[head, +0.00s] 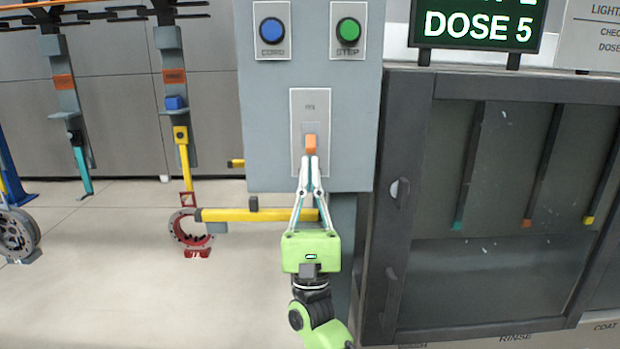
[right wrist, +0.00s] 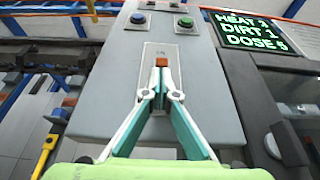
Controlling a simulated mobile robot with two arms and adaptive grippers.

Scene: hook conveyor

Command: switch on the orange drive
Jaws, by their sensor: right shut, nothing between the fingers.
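An orange switch handle (head: 311,143) sits on a light grey switch plate (head: 299,110) on the front of the grey control box (head: 265,120). It also shows in the right wrist view (right wrist: 161,62). My green right gripper (head: 311,160) is shut and empty. Its fingertips are right below the handle and seem to touch it or almost touch it; a gap cannot be made out. In the right wrist view the fingertips (right wrist: 160,76) meet just under the handle. I cannot tell the switch's position. My left gripper is not in view.
Above the switch are a blue button (head: 272,31) and a green button (head: 348,31). A yellow bar (head: 250,215) runs behind my gripper. A dark glazed cabinet (head: 405,120) stands close on the right. Hangers with parts (head: 170,70) hang at left over open floor.

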